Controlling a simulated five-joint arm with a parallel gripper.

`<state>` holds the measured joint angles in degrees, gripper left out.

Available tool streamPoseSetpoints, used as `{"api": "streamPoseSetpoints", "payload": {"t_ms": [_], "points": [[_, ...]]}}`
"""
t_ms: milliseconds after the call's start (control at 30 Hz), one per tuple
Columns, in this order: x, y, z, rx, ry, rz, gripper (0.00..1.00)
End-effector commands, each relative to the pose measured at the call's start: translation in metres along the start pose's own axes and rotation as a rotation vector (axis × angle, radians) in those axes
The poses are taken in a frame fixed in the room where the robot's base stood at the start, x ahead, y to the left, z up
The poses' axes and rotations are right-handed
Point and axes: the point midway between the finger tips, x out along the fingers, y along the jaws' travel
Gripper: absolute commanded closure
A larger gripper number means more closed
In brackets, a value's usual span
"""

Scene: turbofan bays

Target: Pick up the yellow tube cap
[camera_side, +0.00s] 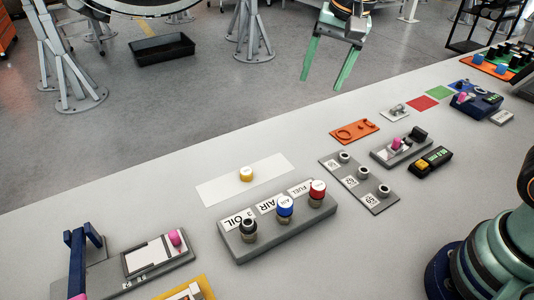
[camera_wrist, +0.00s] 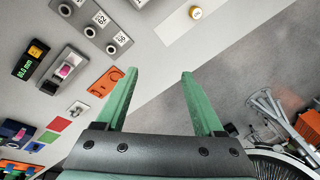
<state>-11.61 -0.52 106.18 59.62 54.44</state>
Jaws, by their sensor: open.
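The yellow tube cap (camera_side: 246,174) sits on a white strip (camera_side: 215,188) on the grey table, behind the block labelled OIL, AIR and FUEL. It has a pale top with small writing. In the wrist view the yellow cap (camera_wrist: 196,13) is near the top edge, beyond my fingertips. My gripper (camera_side: 327,82) is open and empty, raised well above the table, to the right of the cap and far from it. In the wrist view its two green fingers (camera_wrist: 157,72) stand apart with nothing between them.
The grey block (camera_side: 275,237) holds a bare black fitting, a blue cap (camera_side: 285,206) and a red cap (camera_side: 317,190). A plate with several fittings (camera_side: 358,181) and an orange tray (camera_side: 355,131) lie to the right. The table behind the white strip is clear.

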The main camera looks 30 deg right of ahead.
Motion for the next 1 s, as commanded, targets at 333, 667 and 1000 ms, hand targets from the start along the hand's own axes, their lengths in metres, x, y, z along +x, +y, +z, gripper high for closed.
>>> {"api": "streamPoseSetpoints", "payload": {"t_ms": [333, 667, 1000], "points": [[0.08, -0.082, 0.019, 0.46, -0.071, 0.138, 0.3], [0.147, -0.119, 0.051, 0.777, -0.06, 0.247, 0.3], [0.187, -0.114, 0.06, 0.82, -0.055, 0.263, 0.3]]}}
